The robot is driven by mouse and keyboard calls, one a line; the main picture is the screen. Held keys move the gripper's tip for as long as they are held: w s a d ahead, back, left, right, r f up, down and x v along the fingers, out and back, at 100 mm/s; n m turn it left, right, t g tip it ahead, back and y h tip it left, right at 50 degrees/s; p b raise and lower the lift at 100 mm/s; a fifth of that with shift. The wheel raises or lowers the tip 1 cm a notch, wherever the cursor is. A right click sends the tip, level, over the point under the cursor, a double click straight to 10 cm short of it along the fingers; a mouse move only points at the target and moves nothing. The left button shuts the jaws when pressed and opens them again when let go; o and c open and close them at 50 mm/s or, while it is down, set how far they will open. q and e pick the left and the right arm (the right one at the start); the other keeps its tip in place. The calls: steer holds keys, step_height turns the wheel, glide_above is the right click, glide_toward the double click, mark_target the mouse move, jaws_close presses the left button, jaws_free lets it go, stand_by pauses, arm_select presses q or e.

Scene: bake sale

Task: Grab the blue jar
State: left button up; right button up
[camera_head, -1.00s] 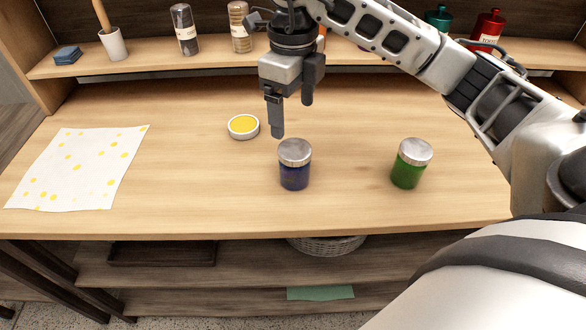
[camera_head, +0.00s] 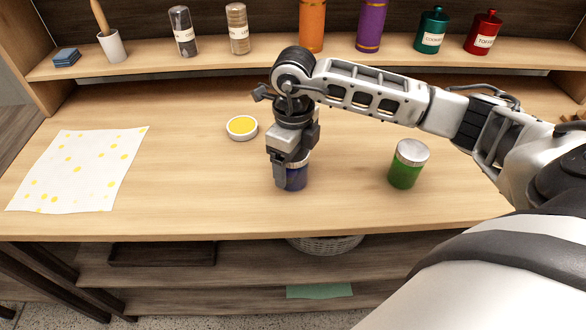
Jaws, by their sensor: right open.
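The blue jar (camera_head: 296,180) stands upright on the wooden table near its front middle. My right gripper (camera_head: 287,172) has come down over it from above. Its fingers are open, with one finger in front of the jar's left side. The gripper hides the jar's silver lid and most of its upper part. I cannot tell whether the fingers touch the jar. My left gripper is not in view.
A green jar with a silver lid (camera_head: 407,165) stands to the right, under my right forearm. A small dish with yellow contents (camera_head: 242,127) sits behind left. A yellow-dotted cloth (camera_head: 80,170) lies at the left. Bottles and canisters, including a red canister (camera_head: 484,32), line the back shelf.

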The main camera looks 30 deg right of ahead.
steer(key=c, duration=1.1)
steer(key=shift+r, duration=0.15)
